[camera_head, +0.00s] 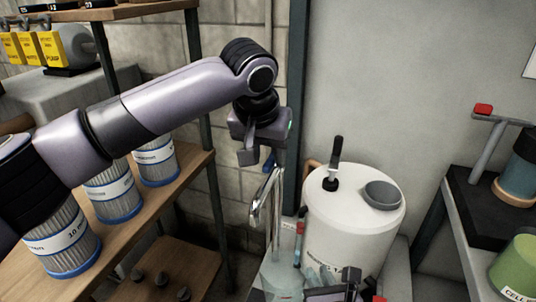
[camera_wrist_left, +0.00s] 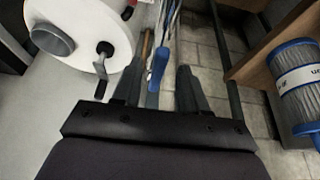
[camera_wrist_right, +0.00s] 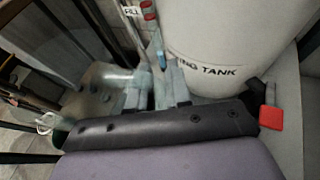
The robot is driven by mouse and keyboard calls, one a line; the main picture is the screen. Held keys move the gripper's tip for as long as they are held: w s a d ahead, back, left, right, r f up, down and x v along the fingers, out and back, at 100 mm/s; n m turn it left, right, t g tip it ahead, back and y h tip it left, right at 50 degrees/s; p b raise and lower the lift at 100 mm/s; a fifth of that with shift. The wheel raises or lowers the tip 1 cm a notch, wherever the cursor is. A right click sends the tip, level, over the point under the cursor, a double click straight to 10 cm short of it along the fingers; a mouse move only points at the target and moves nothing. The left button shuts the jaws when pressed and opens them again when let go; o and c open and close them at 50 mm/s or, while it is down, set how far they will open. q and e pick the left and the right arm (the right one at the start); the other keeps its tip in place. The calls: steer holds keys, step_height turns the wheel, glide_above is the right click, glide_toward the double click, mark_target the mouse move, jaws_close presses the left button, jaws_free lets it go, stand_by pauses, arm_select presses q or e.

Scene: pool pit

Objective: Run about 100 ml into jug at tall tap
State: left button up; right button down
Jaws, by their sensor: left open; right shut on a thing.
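The clear, bluish jug (camera_head: 281,284) is at the bottom centre of the head view, below the tall chrome tap (camera_head: 264,208). My right gripper (camera_head: 330,292), partly cut off by the frame, is shut on the jug. In the right wrist view the fingers (camera_wrist_right: 155,85) close beside the jug's pale clear body (camera_wrist_right: 100,88); I cannot see the water level. The tap's blue lever (camera_wrist_left: 158,64) lies between the fingers of my open left gripper (camera_wrist_left: 157,88) in the left wrist view. In the head view the left gripper (camera_head: 256,155) hangs above the tap. Contact with the lever is unclear.
A wooden shelf (camera_head: 125,205) with several filter cartridges is at left. A red-tipped fitting (camera_head: 299,229) is beside the tap.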

arm_select(q)
steer(key=shift+w+f, duration=0.15)
steer(key=shift+f, duration=0.3)
steer(key=shift+c, duration=0.3)
jaws_close()
steer(key=shift+d, duration=0.1)
steer(key=shift+d, duration=0.1)
steer(key=shift+d+r+n+t+y, duration=0.1)
steer(key=shift+d+n+y, duration=0.4)
steer(key=shift+n, duration=0.55)
steer(key=shift+d+n+t+y, duration=0.1)
steer(key=shift+d+n+y, duration=0.2)
steer(key=shift+d+n, duration=0.5)
steer(key=shift+d+r+n+t+y, duration=0.1)
steer(key=shift+d+n+y, duration=0.3)
steer(key=shift+n, duration=0.85)
